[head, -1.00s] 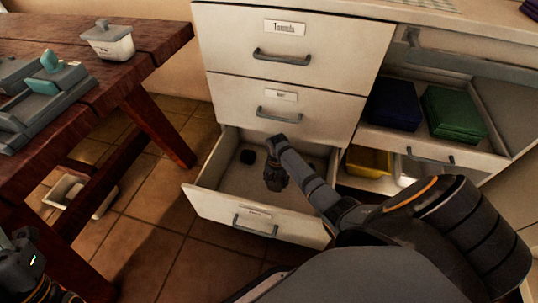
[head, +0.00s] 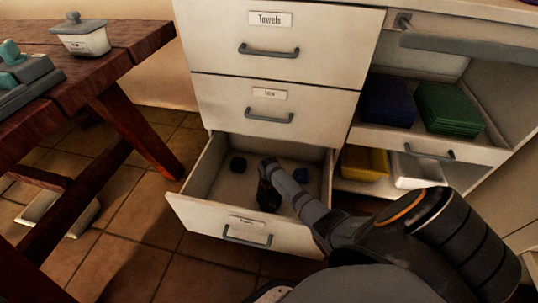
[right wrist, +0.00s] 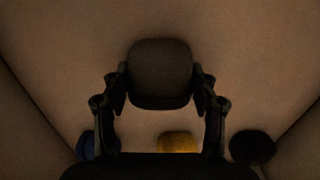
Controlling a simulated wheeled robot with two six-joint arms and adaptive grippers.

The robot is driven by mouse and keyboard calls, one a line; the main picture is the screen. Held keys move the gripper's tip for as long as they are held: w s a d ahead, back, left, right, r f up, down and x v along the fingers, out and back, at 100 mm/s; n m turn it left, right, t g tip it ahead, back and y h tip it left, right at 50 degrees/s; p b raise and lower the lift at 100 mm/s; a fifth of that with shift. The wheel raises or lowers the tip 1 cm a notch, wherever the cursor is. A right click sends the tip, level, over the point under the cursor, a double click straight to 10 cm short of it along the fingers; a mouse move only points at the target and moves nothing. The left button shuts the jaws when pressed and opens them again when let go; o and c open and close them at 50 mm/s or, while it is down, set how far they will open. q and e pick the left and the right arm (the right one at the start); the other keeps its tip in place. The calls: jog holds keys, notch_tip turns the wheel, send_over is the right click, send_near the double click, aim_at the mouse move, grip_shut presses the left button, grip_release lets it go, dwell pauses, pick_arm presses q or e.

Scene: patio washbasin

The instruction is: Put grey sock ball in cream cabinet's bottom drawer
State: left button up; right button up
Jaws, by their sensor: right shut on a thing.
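The cream cabinet's bottom drawer (head: 217,221) is pulled open in the head view. My right gripper (head: 268,197) reaches down inside it. In the right wrist view its fingers (right wrist: 160,98) are shut on the grey sock ball (right wrist: 160,72), over the drawer floor. Whether the ball touches the floor I cannot tell. In the head view the ball is hard to make out at the dark gripper. My left gripper is not in view.
In the drawer lie a black ball (head: 238,165), a blue ball (head: 300,175) and a yellow ball (right wrist: 178,142). Two closed drawers are above. An open compartment at right holds a yellow bin (head: 364,163) and a white bin (head: 418,170). A wooden table (head: 120,62) stands left.

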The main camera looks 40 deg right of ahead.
jog(key=shift+r, duration=0.1)
jog(key=o, duration=0.7)
jog(key=shift+f, duration=0.2)
jog(key=o, duration=0.4)
